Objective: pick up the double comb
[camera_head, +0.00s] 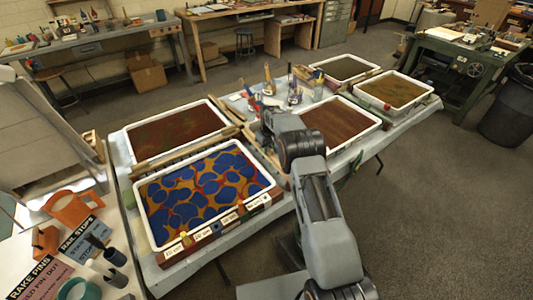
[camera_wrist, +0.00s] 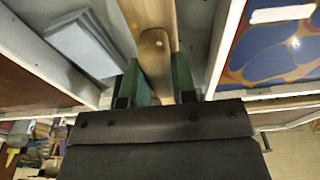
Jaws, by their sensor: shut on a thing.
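In the wrist view my gripper (camera_wrist: 158,68) has its two green fingers on either side of a wooden piece with a rounded end and a small pale dot, which I take to be the double comb (camera_wrist: 154,48). The fingers are shut on it. No teeth show, and the rest of it runs out of view or is hidden. Another pale wooden strip (camera_wrist: 148,12) lies behind it, and I cannot tell whether they touch. In the head view my arm hides the gripper and what it holds, among the trays.
A white-rimmed tray with blue and orange marbling (camera_head: 205,188) stands front left. A reddish-brown tray (camera_head: 176,130) is behind it, and another brown tray (camera_head: 340,124) is right of my arm. Jars with brushes (camera_head: 294,94) stand behind the arm. Wooden rails (camera_head: 185,152) lie between trays.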

